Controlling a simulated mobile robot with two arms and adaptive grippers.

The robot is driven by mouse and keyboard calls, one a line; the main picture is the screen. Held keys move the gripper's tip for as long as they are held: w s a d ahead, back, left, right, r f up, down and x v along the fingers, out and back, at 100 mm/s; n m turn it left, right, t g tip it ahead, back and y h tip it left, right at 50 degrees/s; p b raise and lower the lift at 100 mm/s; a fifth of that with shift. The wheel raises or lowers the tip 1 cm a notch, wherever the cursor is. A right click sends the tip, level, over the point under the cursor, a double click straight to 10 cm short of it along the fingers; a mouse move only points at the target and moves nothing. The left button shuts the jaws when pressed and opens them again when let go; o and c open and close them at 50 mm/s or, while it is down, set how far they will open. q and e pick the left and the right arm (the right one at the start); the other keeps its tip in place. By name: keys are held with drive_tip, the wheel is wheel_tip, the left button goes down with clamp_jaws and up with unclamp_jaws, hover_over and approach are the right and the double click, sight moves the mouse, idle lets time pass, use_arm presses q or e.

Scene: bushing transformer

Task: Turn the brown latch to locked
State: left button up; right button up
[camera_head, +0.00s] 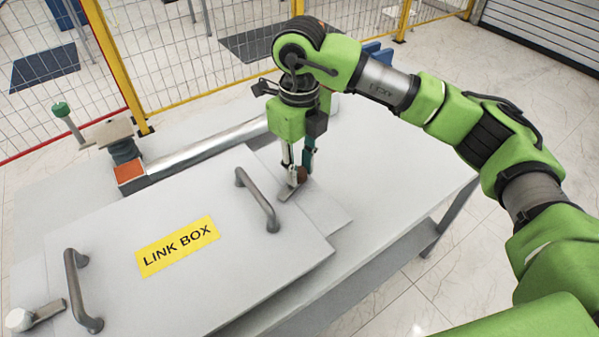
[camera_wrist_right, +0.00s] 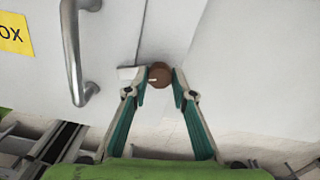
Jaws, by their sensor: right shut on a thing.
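The brown latch (camera_head: 301,174) is a round brown knob with a flat grey metal tab, beside the right edge of the link box lid (camera_head: 215,275). In the right wrist view the brown knob (camera_wrist_right: 159,75) sits between my fingertips, and its grey tab (camera_wrist_right: 128,73) points left toward the lid. My right gripper (camera_head: 298,172) reaches down from above and is shut on the brown knob; it also shows in the right wrist view (camera_wrist_right: 161,90). The fingers partly hide the knob in the head view. My left gripper is not in view.
The lid has two grey handles (camera_head: 258,200) (camera_head: 82,290) and a yellow LINK BOX label (camera_head: 178,246). A white-knobbed latch (camera_head: 20,319) is at the lower left. The grey table (camera_head: 400,165) is clear on the right.

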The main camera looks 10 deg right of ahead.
sight(299, 171)
drive_tip(key=shift+m+b, duration=0.85)
drive_tip(key=shift+m, duration=1.05)
drive_tip(key=shift+r, duration=0.1)
drive_tip(key=o, duration=1.1)
wheel_tip(299, 171, up, 12)
drive_tip(key=shift+r, duration=0.1)
